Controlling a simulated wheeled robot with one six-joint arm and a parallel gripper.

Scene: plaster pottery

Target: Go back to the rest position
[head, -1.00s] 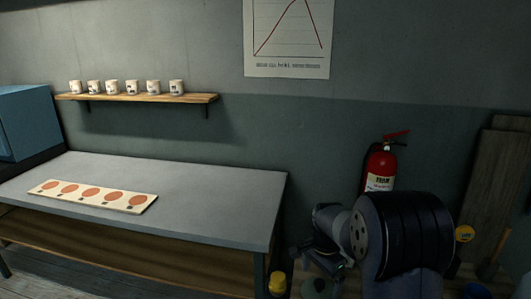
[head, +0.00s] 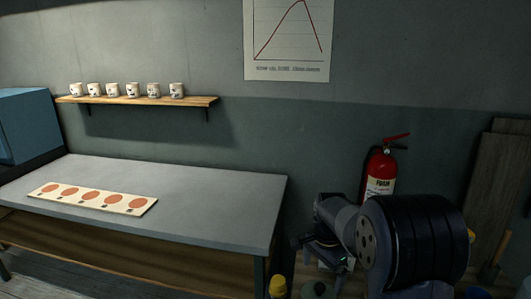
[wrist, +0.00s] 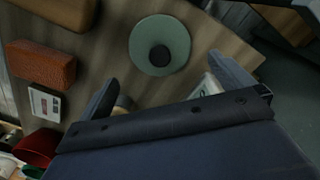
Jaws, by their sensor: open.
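My gripper (wrist: 163,68) is open in the wrist view, its two dark fingers apart with nothing held between them. A round green disc-like thing (wrist: 177,38) with a dark centre lies on a wooden surface (wrist: 112,35) beyond the fingertips. A pale object, partly hidden, shows beside the right finger, and a small tan one by the left finger. In the head view my arm is folded low at the right, by the fire extinguisher (head: 380,175); the fingers cannot be made out there.
A grey table (head: 205,190) bears a board with orange discs (head: 145,208). Several cups stand on a wall shelf (head: 200,101). The wrist view shows a red-brown brick (wrist: 42,63), a labelled card (wrist: 45,103) and a red bowl (wrist: 38,147). The tabletop is mostly clear.

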